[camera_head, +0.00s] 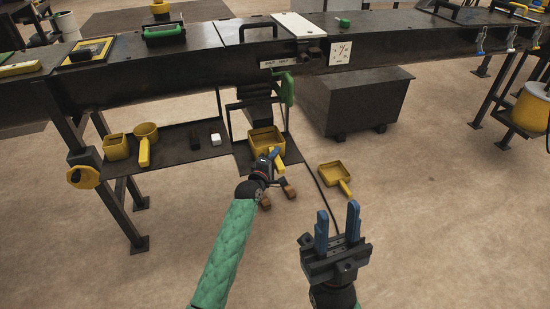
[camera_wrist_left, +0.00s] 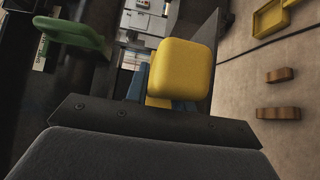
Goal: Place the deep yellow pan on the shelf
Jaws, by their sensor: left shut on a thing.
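A deep yellow pan (camera_head: 262,138) is under the screw press, above a dark plate; I cannot tell whether it touches it. My left gripper (camera_head: 275,155) is shut on its yellow handle. In the left wrist view the yellow handle end (camera_wrist_left: 182,68) shows between the blue fingers; the pan's bowl is not clear there. The dark low shelf (camera_head: 177,158) is left of the press and holds two other yellow pans, a squarish one (camera_head: 116,148) and one with its handle forward (camera_head: 146,132). My right gripper (camera_head: 338,220) is open and empty, over the floor at front.
A shallow yellow pan (camera_head: 333,177) lies right of the press. A black and a white small block (camera_head: 216,139) sit on the shelf. Brown blocks (camera_head: 289,188) are near my left gripper. A green lever (camera_head: 287,88) hangs above; a dark box (camera_head: 355,105) stands behind right.

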